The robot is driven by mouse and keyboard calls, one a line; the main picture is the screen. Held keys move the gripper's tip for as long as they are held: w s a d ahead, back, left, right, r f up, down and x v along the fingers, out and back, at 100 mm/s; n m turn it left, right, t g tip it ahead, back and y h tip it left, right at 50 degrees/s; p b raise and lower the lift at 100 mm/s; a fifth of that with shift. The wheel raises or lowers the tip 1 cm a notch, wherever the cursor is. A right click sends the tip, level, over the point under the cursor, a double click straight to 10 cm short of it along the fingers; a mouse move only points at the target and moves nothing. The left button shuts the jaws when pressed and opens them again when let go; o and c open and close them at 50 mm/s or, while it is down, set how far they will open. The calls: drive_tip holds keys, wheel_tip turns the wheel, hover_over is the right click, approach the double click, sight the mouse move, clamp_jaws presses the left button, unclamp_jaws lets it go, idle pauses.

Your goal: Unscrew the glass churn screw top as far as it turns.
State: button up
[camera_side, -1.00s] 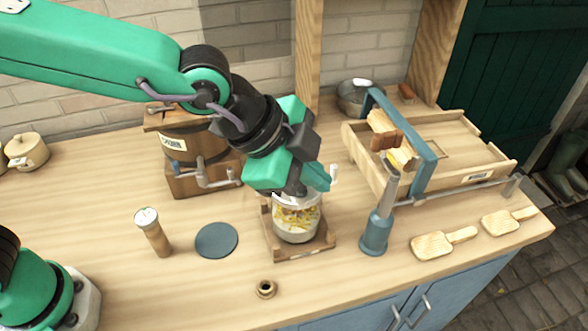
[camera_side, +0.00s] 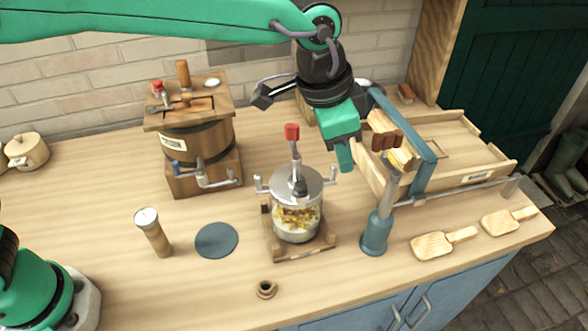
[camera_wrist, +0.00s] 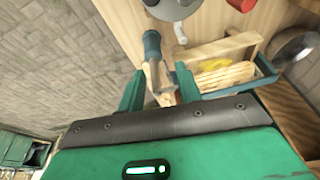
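The glass churn (camera_side: 296,224) stands upright on a small wooden base, with yellowish contents in the jar. Its grey metal screw top (camera_side: 310,187) sits on the jar, with a handle at each side and a crank with a red knob (camera_side: 292,132) above. My gripper (camera_side: 345,158) is above and to the right of the churn, apart from it, its fingers pointing down. The wrist view shows my gripper (camera_wrist: 160,92) open, its two green fingers apart with nothing held. Part of the screw top (camera_wrist: 172,8) shows at that view's upper edge; the jar is hidden there.
A wooden barrel churn (camera_side: 195,140) stands back left. A blue stand (camera_side: 376,235) and wooden tray (camera_side: 450,180) are at right, close to my gripper. Two paddles (camera_side: 432,245) lie front right. A shaker (camera_side: 153,232) and blue disc (camera_side: 216,240) are left.

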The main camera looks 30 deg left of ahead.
sight(334, 165)
drive_tip(key=shift+w+a+f+n+g+y, duration=0.15)
drive_tip(key=shift+w+a+n+g+y, duration=0.2)
drive_tip(key=shift+w+n, duration=0.4)
drive_tip(key=shift+w+a+f+n+g+y, duration=0.1)
drive_tip(key=shift+w+a+n+g+y, duration=0.25)
drive_tip(key=shift+w+n, duration=0.3)
drive_tip(key=shift+w+a+f+n+g+y, duration=0.15)
drive_tip(key=shift+w+a+n+g+y, duration=0.2)
drive_tip(key=shift+w+n, duration=0.4)
drive_tip(key=shift+s+f, duration=0.1)
drive_tip(key=shift+f, duration=0.05)
drive_tip(key=shift+d+f, duration=0.1)
drive_tip(key=shift+f, duration=3.7)
clamp_jaws()
